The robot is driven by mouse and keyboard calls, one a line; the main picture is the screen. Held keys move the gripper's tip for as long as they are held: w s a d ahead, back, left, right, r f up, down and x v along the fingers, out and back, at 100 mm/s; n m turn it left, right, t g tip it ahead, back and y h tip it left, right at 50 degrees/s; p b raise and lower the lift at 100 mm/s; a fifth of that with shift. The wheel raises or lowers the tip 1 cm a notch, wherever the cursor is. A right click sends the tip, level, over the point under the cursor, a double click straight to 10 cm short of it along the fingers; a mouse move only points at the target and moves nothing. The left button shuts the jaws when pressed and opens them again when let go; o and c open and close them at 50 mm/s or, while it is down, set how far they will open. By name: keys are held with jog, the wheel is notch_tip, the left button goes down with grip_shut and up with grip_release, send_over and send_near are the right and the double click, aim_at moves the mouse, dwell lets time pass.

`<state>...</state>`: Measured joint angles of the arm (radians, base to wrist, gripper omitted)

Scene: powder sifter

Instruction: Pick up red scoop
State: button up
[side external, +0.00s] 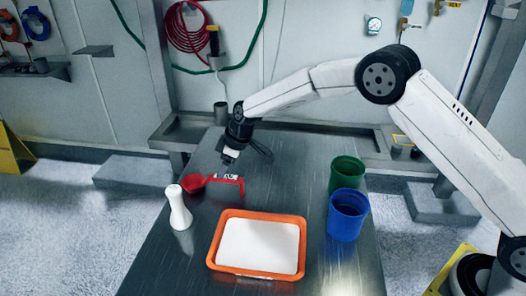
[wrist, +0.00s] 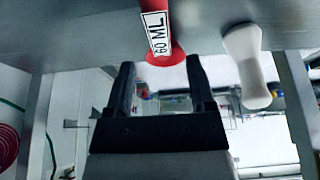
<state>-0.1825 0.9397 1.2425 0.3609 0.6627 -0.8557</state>
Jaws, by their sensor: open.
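The red scoop (side external: 194,183) lies on the metal table, its round bowl at the left and its handle reaching right with a white label. In the wrist view the scoop (wrist: 176,56) shows with a "60 ML" label at the top middle. My gripper (side external: 230,157) is just above and behind the handle in the side view, pointing down. In the wrist view my gripper (wrist: 160,62) has its two dark fingers spread apart, with the scoop ahead of the gap between them. Nothing is held. Exact finger clearance to the handle cannot be told.
A white bottle-shaped object (side external: 180,208) stands close to the scoop's bowl; it also shows in the wrist view (wrist: 247,65). An orange tray (side external: 214,250) of white powder is in front. Blue (side external: 346,220) and green (side external: 345,172) containers stand at the right.

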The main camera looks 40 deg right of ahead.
jog(key=shift+f, duration=0.1)
jog(key=shift+x, duration=2.5)
jog(key=shift+a, duration=0.15)
grip_shut()
